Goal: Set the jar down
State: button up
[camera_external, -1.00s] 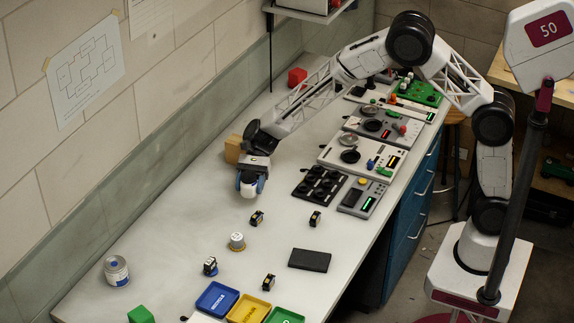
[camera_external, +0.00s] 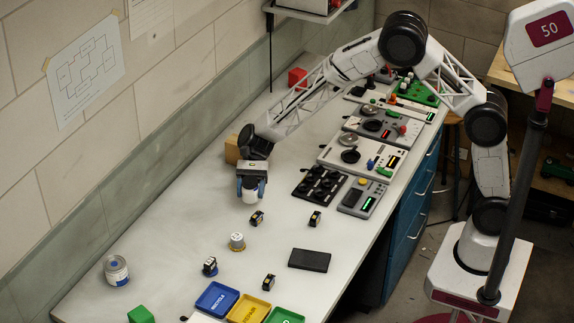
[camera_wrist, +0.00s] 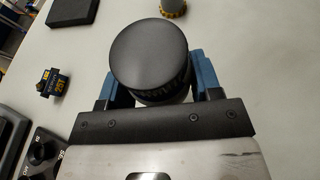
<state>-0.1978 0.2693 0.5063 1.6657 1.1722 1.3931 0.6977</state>
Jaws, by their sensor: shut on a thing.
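My gripper (camera_external: 251,186) is near the middle of the bench, with its blue fingers on both sides of a jar (camera_external: 250,197). The jar looks pale in the external view, and its lower part shows below the fingers. In the wrist view the jar's round dark lid (camera_wrist: 150,54) faces the camera between the two blue fingers of my gripper (camera_wrist: 153,80). The jar appears upright. I cannot tell whether its base touches the bench (camera_external: 190,200).
A wooden block (camera_external: 233,149) stands behind my gripper.

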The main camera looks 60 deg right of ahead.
send_over(205, 207)
jog(key=shift+f, duration=0.7)
jog(key=shift+f, duration=1.75)
jog(key=shift+f, duration=0.1)
jog(key=o, duration=1)
